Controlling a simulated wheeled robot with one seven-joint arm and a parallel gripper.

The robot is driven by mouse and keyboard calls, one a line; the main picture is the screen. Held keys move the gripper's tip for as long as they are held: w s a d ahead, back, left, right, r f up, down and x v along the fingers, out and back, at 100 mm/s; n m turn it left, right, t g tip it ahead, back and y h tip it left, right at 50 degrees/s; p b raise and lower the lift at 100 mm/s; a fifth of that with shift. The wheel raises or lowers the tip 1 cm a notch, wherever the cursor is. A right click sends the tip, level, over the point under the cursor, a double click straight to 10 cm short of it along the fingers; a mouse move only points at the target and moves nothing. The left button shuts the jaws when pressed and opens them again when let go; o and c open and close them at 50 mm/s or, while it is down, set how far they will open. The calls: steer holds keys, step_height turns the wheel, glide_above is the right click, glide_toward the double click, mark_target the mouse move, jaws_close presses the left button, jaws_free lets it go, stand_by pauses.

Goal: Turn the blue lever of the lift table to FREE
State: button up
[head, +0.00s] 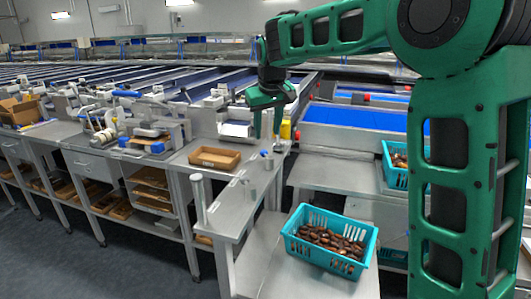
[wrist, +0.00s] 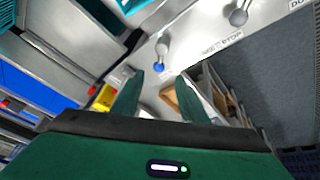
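The blue lever shows in the wrist view as a short metal post with a blue end (wrist: 158,66), on a light grey panel (wrist: 190,40). In the head view a small blue spot (head: 264,153), likely the same lever, shows at the far end of the grey ledge (head: 221,212). My gripper (head: 267,128) points down above it, apart from it. In the wrist view my gripper (wrist: 158,88) has its two green fingers spread with nothing between them; the lever lies beyond the tips. A printed label (wrist: 222,42) beside the lever is too small to read surely.
A second grey knob (wrist: 240,12) stands on the same panel. A turquoise crate of dates (head: 290,240) sits on the near table, with another crate (head: 388,172) behind. A brown tray (head: 215,149) and a yellow object (head: 285,130) are close to the gripper.

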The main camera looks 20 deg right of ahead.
mark_target(266, 154)
steer(key=x, duration=1)
steer(key=shift+d+f, duration=0.1)
steer(key=shift+f, duration=0.05)
jaws_close()
steer(key=shift+s+d, duration=0.1)
